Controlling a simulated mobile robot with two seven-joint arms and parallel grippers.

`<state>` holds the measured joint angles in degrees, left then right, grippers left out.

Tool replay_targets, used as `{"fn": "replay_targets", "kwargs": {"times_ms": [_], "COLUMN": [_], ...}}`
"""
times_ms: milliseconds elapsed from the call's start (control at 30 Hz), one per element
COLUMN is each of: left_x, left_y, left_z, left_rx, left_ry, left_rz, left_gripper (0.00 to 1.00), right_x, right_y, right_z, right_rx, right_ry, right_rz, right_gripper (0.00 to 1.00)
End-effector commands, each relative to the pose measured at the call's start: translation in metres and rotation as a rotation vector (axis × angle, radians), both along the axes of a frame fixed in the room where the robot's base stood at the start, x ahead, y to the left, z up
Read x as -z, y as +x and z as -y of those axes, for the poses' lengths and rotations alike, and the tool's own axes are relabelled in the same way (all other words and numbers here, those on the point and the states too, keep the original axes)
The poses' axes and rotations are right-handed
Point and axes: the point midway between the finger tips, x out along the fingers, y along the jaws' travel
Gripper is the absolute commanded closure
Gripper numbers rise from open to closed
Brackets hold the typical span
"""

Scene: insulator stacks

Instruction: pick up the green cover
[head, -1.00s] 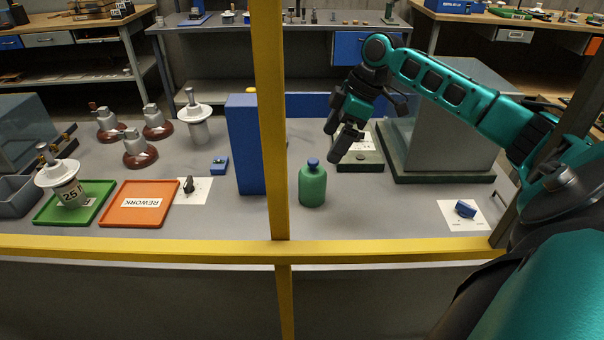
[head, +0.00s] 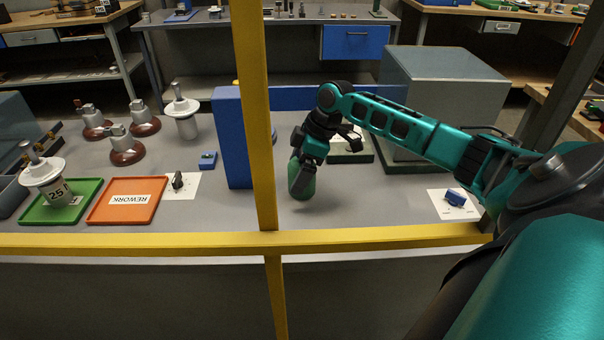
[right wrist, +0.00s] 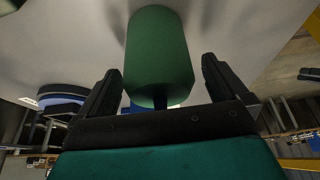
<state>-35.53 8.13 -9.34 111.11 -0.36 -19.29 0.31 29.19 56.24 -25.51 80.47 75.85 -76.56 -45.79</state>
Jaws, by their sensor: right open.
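The green cover (head: 308,187) is a bottle-shaped green body standing on the grey table, just right of the yellow post. In the right wrist view the cover (right wrist: 158,45) shows as a green cylinder between the two black fingers of my right gripper (right wrist: 162,66). The fingers are open, with a visible gap on both sides of the cover. My left gripper is not in view.
A yellow post (head: 252,110) and yellow rail (head: 150,243) cross in front. A blue panel (head: 232,145) stands left of the cover, and a large grey box (head: 445,95) behind right. An orange tray (head: 125,200) lies left. The table right of the cover is mostly clear.

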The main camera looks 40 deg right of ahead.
Motion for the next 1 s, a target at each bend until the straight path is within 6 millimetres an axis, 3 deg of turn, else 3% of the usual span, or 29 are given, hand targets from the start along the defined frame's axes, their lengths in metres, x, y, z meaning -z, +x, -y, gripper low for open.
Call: {"fn": "replay_targets", "kwargs": {"times_ms": [167, 667, 1000], "left_x": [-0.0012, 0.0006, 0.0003], "left_y": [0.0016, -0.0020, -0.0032], "left_z": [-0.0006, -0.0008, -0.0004], "left_rx": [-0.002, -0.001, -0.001], "left_ry": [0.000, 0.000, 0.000], "left_rz": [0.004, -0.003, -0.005], "left_gripper": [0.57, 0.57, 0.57], "right_x": [-0.0004, -0.0004, -0.0051], "right_y": [0.0000, -0.0003, 0.0001], "right_z": [0.0001, 0.0002, 0.0003], "right_rx": [0.000, 0.000, 0.000], "right_ry": [0.000, 0.000, 0.001], "right_rz": [0.000, 0.000, 0.001], "right_gripper": [0.02, 0.50, 0.50]}}
